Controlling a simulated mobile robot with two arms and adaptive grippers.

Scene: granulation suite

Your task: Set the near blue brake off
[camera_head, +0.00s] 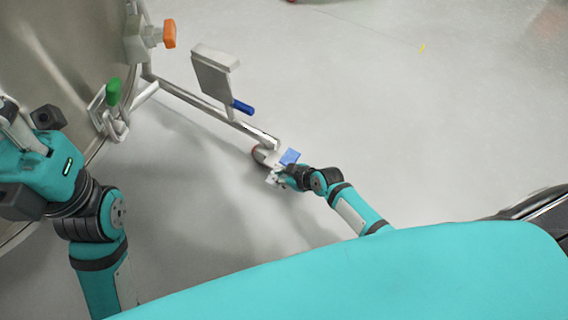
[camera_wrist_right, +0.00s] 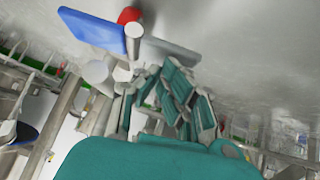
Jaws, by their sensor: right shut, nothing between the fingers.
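The near blue brake is a flat blue pedal (camera_head: 290,156) beside a caster at the lower end of the vessel's steel frame leg. In the right wrist view, the blue pedal (camera_wrist_right: 92,30) is at the top left, close by a red part of the caster (camera_wrist_right: 130,15). My right gripper (camera_head: 273,178) is shut and empty, low over the floor just below and left of the pedal; I cannot tell whether it touches it. My left gripper (camera_head: 22,128) is at the left edge by the vessel, its fingertips partly hidden.
A large steel vessel (camera_head: 60,50) fills the upper left, with a green handle (camera_head: 113,92) and an orange knob (camera_head: 169,34). The floor to the right is clear.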

